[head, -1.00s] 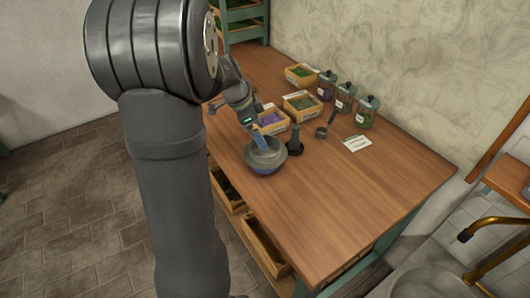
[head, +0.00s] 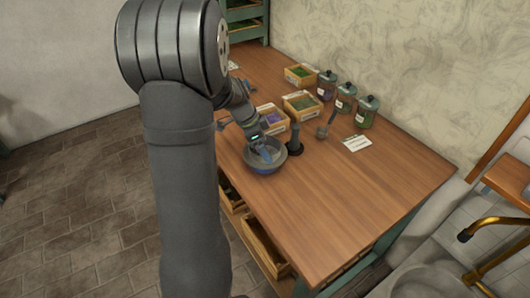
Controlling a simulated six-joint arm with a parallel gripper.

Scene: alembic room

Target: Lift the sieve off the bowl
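The bowl (head: 263,171) stands on the wooden table near its left edge, bluish on its lower front. A grey rounded rim sits over it, which looks like the sieve (head: 279,158); at this size I cannot clearly separate the two. My gripper (head: 264,153) points down at the grey rim, its fingertips at or just inside the opening. My wrist and fingers hide part of the inside. I cannot tell whether the fingers are open or shut, or whether they touch the sieve.
A dark pestle-like piece (head: 295,140) stands close right of the bowl. Beyond are a small handled scoop (head: 323,130), a label card (head: 357,143), wooden boxes (head: 302,105) and lidded jars (head: 366,112). The front right of the table (head: 350,200) is clear.

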